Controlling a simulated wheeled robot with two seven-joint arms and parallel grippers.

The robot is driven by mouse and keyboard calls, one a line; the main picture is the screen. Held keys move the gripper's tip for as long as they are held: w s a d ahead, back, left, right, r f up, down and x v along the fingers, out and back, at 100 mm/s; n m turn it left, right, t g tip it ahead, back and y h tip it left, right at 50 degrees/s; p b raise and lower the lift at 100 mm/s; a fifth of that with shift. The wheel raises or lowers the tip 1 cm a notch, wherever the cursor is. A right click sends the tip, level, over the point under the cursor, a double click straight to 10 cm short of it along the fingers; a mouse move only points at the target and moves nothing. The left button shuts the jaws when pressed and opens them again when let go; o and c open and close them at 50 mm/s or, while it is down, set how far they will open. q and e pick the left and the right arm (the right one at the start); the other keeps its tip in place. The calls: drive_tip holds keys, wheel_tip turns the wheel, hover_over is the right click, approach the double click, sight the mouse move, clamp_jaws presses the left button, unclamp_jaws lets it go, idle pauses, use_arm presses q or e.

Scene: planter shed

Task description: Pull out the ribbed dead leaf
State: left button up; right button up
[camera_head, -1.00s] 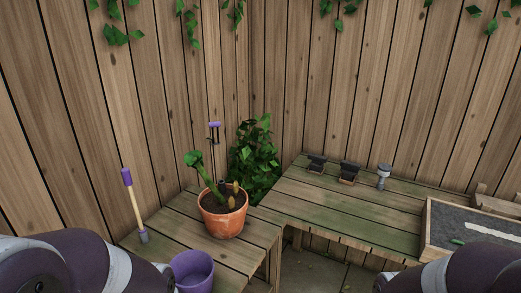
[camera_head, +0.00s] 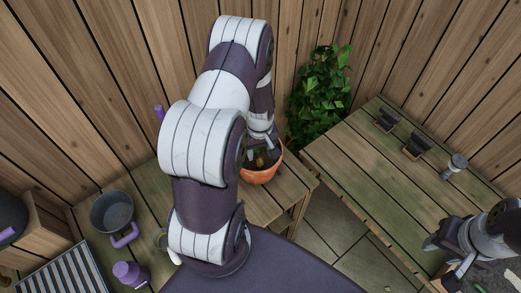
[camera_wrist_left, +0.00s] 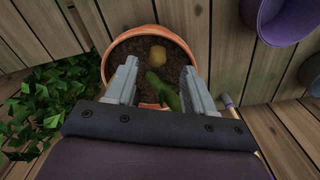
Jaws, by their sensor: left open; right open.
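The terracotta pot (camera_head: 262,176) stands on the wooden bench, mostly hidden behind my left arm in the head view. In the left wrist view, the pot's orange rim (camera_wrist_left: 112,50) encircles dark soil. A rounded tan-brown piece (camera_wrist_left: 157,54) sits in the soil; I cannot tell whether it is the ribbed dead leaf. A green plant part (camera_wrist_left: 160,90) lies nearer, between the fingers. My left gripper (camera_wrist_left: 160,85) is open over the pot, its fingers apart on either side of the green part. My right gripper (camera_head: 441,262) is open at the lower right, far from the pot.
A purple container (camera_wrist_left: 270,18) shows beside the pot in the wrist view. A grey pan-like vessel (camera_head: 112,212) and a purple item (camera_head: 131,273) stand at left. Small dark items (camera_head: 417,145) line the right bench (camera_head: 375,170), whose middle is clear. Ivy (camera_head: 322,92) fills the corner.

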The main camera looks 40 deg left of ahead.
sight(260, 158)
use_arm(q)
drive_tip(key=f, duration=0.3)
drive_tip(key=w+f+p, duration=0.1)
drive_tip(key=f, duration=0.1)
drive_tip(key=shift+a+f, duration=0.2)
drive_tip(key=shift+f, duration=0.35)
drive_tip(key=shift+s+d+f, duration=0.1)
drive_tip(key=shift+s+f, duration=0.05)
drive_tip(key=shift+s, duration=0.15)
clamp_jaws()
drive_tip(key=c, duration=0.8)
unclamp_jaws()
clamp_jaws()
use_arm(e)
drive_tip(key=shift+w+a+r, duration=0.15)
drive_tip(key=shift+w+r, duration=0.15)
drive_tip(key=shift+r, duration=0.5)
use_arm(q)
drive_tip(key=shift+r+p, duration=0.4)
use_arm(e)
drive_tip(key=shift+r, duration=0.25)
